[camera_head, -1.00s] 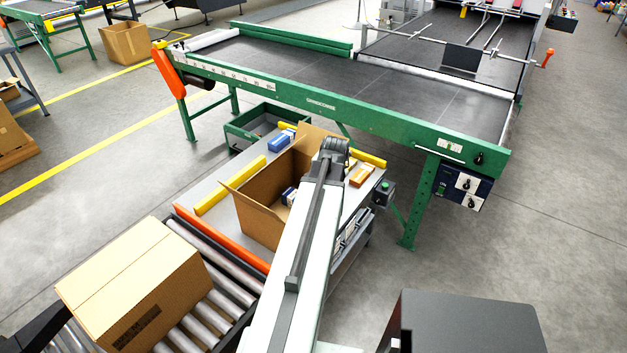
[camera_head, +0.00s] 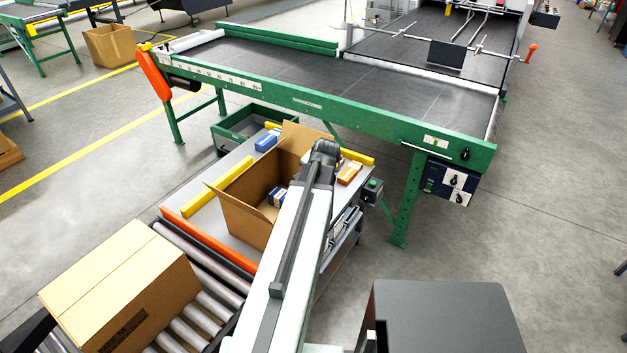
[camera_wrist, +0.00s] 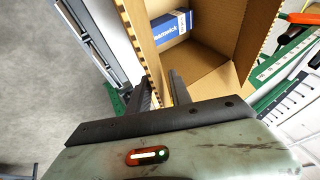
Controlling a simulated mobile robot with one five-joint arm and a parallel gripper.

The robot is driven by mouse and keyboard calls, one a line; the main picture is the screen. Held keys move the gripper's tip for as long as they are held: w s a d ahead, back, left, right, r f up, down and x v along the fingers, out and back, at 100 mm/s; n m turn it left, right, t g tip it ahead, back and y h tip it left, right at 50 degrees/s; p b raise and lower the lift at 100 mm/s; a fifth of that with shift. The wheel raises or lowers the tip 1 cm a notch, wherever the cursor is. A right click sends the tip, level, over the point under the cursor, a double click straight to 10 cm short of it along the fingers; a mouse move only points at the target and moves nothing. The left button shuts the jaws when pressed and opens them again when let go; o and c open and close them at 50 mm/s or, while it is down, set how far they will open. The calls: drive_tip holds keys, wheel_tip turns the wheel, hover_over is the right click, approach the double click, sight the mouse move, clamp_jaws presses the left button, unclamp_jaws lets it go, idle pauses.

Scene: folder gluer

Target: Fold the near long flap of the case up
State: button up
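The brown open case (camera_head: 241,215) stands on the grey work table in the head view, with flaps standing out at its left and far sides. A blue-and-white box (camera_head: 277,197) lies inside it. My arm covers the case's right side, and my gripper's fingertips are hidden there. In the wrist view, my gripper (camera_wrist: 161,90) has its two dark fingers apart, at the rim of a cardboard wall (camera_wrist: 140,40). One finger is on the outer side and the other toward the inside; I cannot tell whether they touch it. The blue box (camera_wrist: 171,28) shows inside the case (camera_wrist: 205,85).
A closed carton (camera_head: 120,285) sits on the rollers at left. Yellow bars (camera_head: 217,200) and an orange box (camera_head: 349,173) are on the table around the case. The green-framed conveyor (camera_head: 330,107) stands behind. Grey floor is open at right.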

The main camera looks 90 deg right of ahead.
drive_tip(key=shift+r, duration=0.1)
drive_tip(key=p+v, duration=0.6)
drive_tip(key=v, duration=0.1)
drive_tip(key=shift+a+r+p, duration=0.2)
drive_tip(key=shift+r+p, duration=0.05)
drive_tip(key=shift+p, duration=0.05)
